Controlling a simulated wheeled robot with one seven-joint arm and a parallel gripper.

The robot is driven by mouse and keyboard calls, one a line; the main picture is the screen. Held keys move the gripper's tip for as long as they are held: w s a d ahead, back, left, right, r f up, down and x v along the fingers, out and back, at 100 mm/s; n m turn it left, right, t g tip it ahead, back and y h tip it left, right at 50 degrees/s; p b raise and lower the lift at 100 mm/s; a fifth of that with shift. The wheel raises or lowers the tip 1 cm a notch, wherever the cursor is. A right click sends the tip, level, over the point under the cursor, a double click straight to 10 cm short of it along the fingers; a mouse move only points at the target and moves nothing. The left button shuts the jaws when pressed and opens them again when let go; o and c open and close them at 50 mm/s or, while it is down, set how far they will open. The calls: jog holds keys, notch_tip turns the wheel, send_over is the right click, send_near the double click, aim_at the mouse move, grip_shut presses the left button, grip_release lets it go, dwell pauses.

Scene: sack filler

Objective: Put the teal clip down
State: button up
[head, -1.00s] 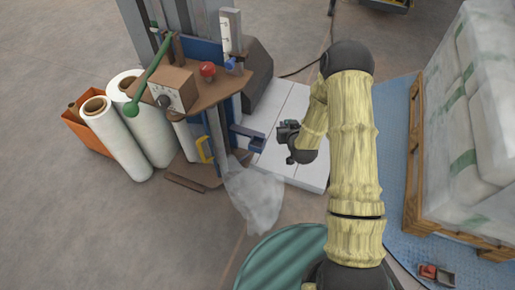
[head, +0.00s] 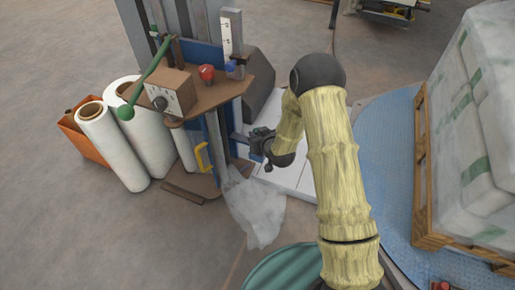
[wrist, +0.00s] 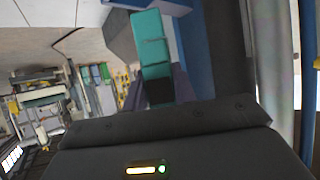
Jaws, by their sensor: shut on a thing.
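The teal clip (wrist: 151,45) shows in the wrist view as a teal bar standing out from between the fingers. My gripper (wrist: 160,92) is shut on its dark lower end. In the head view my gripper (head: 257,140) is beside the filler machine, next to the blue bracket (head: 240,138) over the white platform. The clip is too small to make out clearly there. In the wrist view a blue-grey part lies right behind the clip; I cannot tell whether they touch.
The filler's brown shelf (head: 215,98) carries a red button (head: 207,72) and a control box (head: 170,92). A clear plastic sack (head: 255,205) hangs below. White rolls (head: 112,147) stand left. A wrapped pallet load (head: 485,130) stands right. White platform (head: 297,180) is partly bare.

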jog(key=shift+f, duration=0.8)
jog(key=shift+d+r, duration=0.1)
jog(key=shift+d, duration=0.1)
jog(key=shift+a+f+b, duration=0.1)
jog(key=shift+f+b, duration=0.9)
jog(key=shift+f, duration=0.9)
jog(key=shift+f, duration=0.15)
jog(key=o, duration=0.9)
jog(key=shift+o, duration=0.2)
jog(key=shift+r, duration=0.25)
jog(key=p+v, duration=0.4)
jog(key=v, duration=0.8)
jog(key=shift+f, duration=0.1)
